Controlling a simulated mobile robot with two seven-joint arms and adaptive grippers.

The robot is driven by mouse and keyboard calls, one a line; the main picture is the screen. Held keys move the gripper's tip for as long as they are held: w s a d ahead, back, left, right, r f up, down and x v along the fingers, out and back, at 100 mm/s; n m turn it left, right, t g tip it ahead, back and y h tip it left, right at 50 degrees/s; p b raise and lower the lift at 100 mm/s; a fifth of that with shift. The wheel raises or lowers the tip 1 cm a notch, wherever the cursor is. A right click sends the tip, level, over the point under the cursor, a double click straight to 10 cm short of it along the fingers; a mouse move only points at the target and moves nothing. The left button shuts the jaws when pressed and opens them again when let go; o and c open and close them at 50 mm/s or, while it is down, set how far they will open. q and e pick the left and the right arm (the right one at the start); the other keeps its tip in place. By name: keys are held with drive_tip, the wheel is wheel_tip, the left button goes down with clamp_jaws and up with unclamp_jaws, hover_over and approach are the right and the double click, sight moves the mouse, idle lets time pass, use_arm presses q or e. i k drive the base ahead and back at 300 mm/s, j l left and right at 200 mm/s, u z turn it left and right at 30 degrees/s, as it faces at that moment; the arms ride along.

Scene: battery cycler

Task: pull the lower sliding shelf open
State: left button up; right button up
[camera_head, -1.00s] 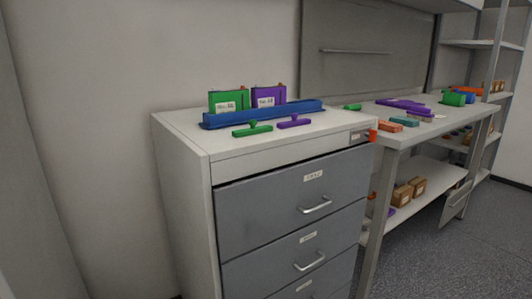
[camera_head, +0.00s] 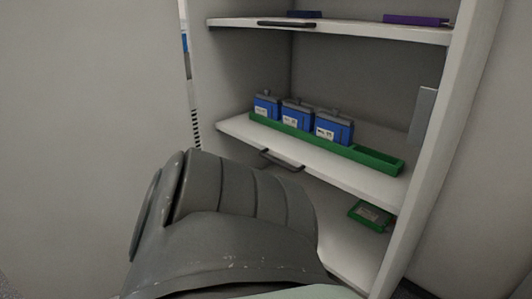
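The lower sliding shelf (camera_head: 355,171) is a white board inside an open white cabinet, with a dark grey bar handle (camera_head: 282,161) on its front edge. A long green tray (camera_head: 378,158) lies on it, with three blue battery-like blocks (camera_head: 298,116) in its left and middle part; its right end is empty. The upper shelf (camera_head: 350,33) has a similar dark handle (camera_head: 287,24). The lower shelf looks level with the cabinet's front; I cannot tell exactly how far it is out. Neither gripper shows.
A grey rounded part of my arm fills the lower middle, hiding the cabinet's lower left. A green box (camera_head: 370,214) sits on the cabinet floor below the lower shelf. Purple items (camera_head: 415,20) lie on the upper shelf. The right cabinet wall (camera_head: 440,150) bounds the opening.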

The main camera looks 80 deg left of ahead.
sight(351, 250)
drive_tip(key=u, duration=2.4)
